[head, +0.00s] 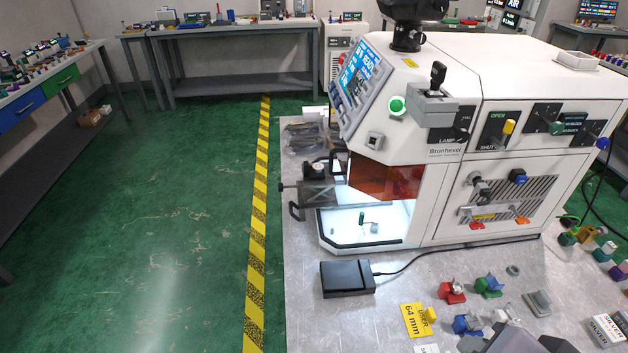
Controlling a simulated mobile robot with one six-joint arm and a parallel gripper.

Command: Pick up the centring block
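I cannot tell for sure which piece is the centring block. A small dark green upright piece (362,218) stands in the machine's lit chamber. My gripper's fingers are not visible.
A black box (347,278) with a cable lies before the chamber. Dark grey shapes at the bottom edge partly hide the bench. More coloured pieces (585,235) and a SILVER box (606,330) are at right. Green floor (170,200) lies open left of the yellow-black stripe.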

